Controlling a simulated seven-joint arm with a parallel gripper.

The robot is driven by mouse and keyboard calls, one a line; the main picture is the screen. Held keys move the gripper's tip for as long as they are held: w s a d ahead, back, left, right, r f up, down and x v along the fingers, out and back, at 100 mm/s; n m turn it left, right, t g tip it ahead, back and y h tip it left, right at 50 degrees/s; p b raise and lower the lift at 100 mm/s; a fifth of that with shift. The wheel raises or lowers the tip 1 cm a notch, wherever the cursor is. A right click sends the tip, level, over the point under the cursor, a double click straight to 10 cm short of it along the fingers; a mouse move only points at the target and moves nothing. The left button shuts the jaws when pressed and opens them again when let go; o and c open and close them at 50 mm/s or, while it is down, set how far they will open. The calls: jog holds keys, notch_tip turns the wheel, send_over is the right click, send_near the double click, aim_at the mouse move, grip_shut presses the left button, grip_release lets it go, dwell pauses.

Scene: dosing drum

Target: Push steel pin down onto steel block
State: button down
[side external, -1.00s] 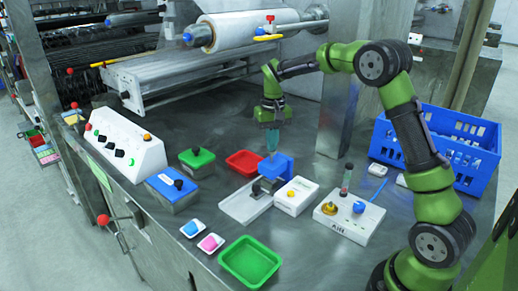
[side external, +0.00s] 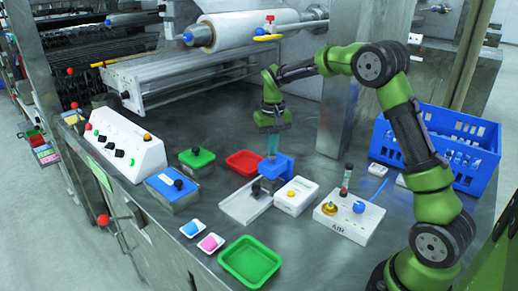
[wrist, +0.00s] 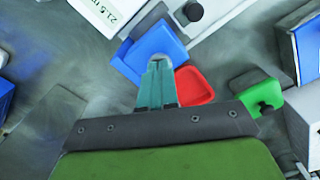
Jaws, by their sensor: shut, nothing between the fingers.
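My gripper (side external: 272,155) points down with its teal fingers closed, the tips just above or at the blue box (side external: 282,168) of the dosing unit. In the wrist view the closed fingers (wrist: 160,62) overlap the blue box (wrist: 145,45). A small grey rounded piece (wrist: 180,58) shows beside the fingertips; I cannot tell whether it is the steel pin or whether the fingers touch it.
A red tray (side external: 243,163) is close on the left. A blue crate (side external: 455,150) stands at the right. The table behind the gripper is clear.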

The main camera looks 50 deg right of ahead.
jog(key=shift+f, duration=0.1)
notch_tip(320, 180, up, 9)
dwell(1.2)
jog(key=s+a+r+n+t+y, duration=0.1)
jog(key=s+a+t, duration=0.2)
jog(key=s+a, duration=0.4)
jog(key=s+a+r+n+t+y, duration=0.1)
jog(key=s+a+t, duration=0.3)
jog(key=s, duration=1.2)
jog(key=a, duration=0.3)
jog(key=shift+s+a+r, duration=0.2)
jog(key=shift+a+r, duration=0.1)
jog(key=shift+a, duration=0.1)
